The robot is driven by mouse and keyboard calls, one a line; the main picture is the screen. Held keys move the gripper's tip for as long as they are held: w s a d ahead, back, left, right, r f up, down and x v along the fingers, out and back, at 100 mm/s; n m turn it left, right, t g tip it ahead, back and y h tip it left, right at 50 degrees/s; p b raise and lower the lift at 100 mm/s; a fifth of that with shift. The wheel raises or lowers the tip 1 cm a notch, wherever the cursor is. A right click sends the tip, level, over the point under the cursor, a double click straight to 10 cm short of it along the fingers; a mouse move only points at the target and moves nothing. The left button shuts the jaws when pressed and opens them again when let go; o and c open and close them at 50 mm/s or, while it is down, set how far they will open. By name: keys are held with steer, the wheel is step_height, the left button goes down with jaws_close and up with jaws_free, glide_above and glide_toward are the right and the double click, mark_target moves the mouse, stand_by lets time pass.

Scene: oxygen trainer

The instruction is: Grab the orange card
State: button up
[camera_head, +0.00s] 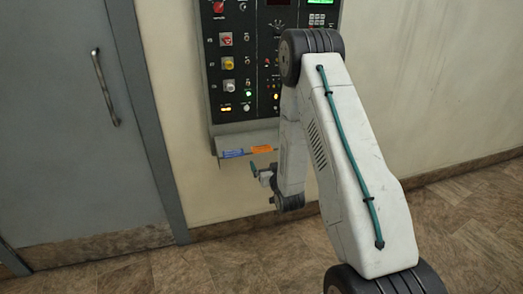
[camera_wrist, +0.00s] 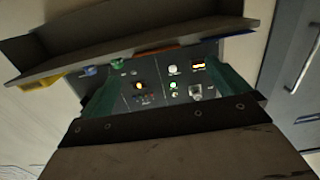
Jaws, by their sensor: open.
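The orange card (camera_head: 261,149) lies on the narrow shelf (camera_head: 250,137) under the control panel, to the right of a blue card (camera_head: 232,154). My gripper (camera_head: 262,168) is open and empty, just below and in front of the shelf. In the wrist view my gripper (camera_wrist: 163,85) shows two green fingers spread apart, with the panel between and beyond them. There the shelf (camera_wrist: 140,55) crosses the top, seen edge-on in an upside-down picture. Only a thin orange edge of the card (camera_wrist: 155,48) shows past the shelf's lip; the rest is hidden.
The control panel (camera_head: 240,112) with knobs and lights is on the wall above the shelf. A yellow item (camera_wrist: 38,82) shows at the shelf's left in the wrist view. A grey door (camera_head: 70,130) stands left. The floor (camera_head: 220,265) in front is clear.

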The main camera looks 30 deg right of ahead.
mark_target(262, 149)
steer(key=x, duration=0.7)
steer(key=shift+d+f+t, duration=0.25)
steer(key=shift+d+t, duration=0.05)
steer(key=shift+d, duration=0.1)
steer(key=c, duration=1)
